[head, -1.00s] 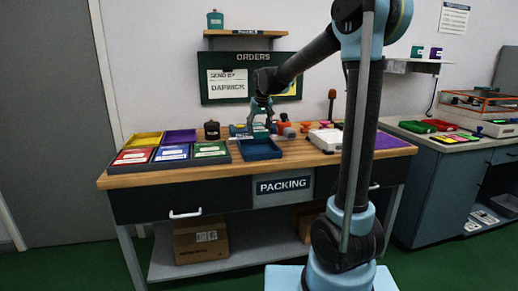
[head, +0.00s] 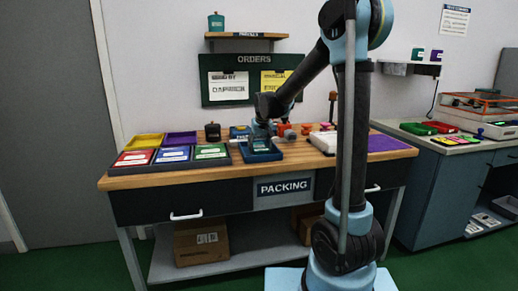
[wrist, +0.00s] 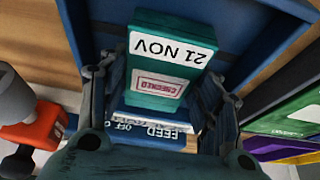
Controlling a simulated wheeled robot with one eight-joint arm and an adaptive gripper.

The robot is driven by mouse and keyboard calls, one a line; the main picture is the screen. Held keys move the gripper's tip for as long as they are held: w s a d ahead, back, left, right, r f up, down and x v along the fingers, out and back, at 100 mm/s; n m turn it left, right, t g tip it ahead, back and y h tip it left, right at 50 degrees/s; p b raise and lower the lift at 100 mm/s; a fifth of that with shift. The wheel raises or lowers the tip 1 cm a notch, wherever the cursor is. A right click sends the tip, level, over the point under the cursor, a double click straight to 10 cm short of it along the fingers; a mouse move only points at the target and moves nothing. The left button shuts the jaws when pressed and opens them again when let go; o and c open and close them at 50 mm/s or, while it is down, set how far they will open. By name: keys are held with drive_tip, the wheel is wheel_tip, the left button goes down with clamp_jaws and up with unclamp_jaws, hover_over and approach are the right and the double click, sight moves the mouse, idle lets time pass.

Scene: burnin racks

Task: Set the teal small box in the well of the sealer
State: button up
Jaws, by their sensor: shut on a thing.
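The teal small box (wrist: 158,95) is between the fingers of my gripper (wrist: 163,82) in the wrist view. It has a white "21 NOV" label and a red stamp. In the head view the box (head: 261,145) shows under my gripper (head: 261,137), within the outline of a blue open tray (head: 262,157) on the packing bench. The tray's blue walls (wrist: 82,40) surround the box in the wrist view. A panel lettered "FEED OFF" (wrist: 152,128) lies beside the box. I cannot tell whether the box touches the tray's floor.
Red, blue and green bins (head: 172,155) stand left of the tray, with yellow and purple ones behind. An orange-and-grey tool (wrist: 40,125) lies close by. A white device (head: 325,141) and a purple mat (head: 388,143) are to the right on the bench.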

drive_tip(key=o, duration=1.1)
drive_tip(key=v, duration=1.2)
drive_tip(key=s+d+f, duration=0.1)
drive_tip(key=s+d, duration=0.7)
drive_tip(key=s+d+f+m, duration=0.1)
drive_tip(key=s+d+f, duration=0.4)
drive_tip(key=s, duration=0.4)
drive_tip(key=s+d+f+m+g, duration=0.1)
drive_tip(key=s+d+f, duration=0.3)
drive_tip(key=s+f, duration=0.3)
drive_tip(key=s+d+f+m+g+h, duration=0.1)
drive_tip(key=s+d+f, duration=0.4)
drive_tip(key=s, duration=0.7)
drive_tip(key=shift+s+d+f, duration=0.3)
drive_tip(key=shift+d+f, duration=0.05)
drive_tip(key=shift+f, duration=0.15)
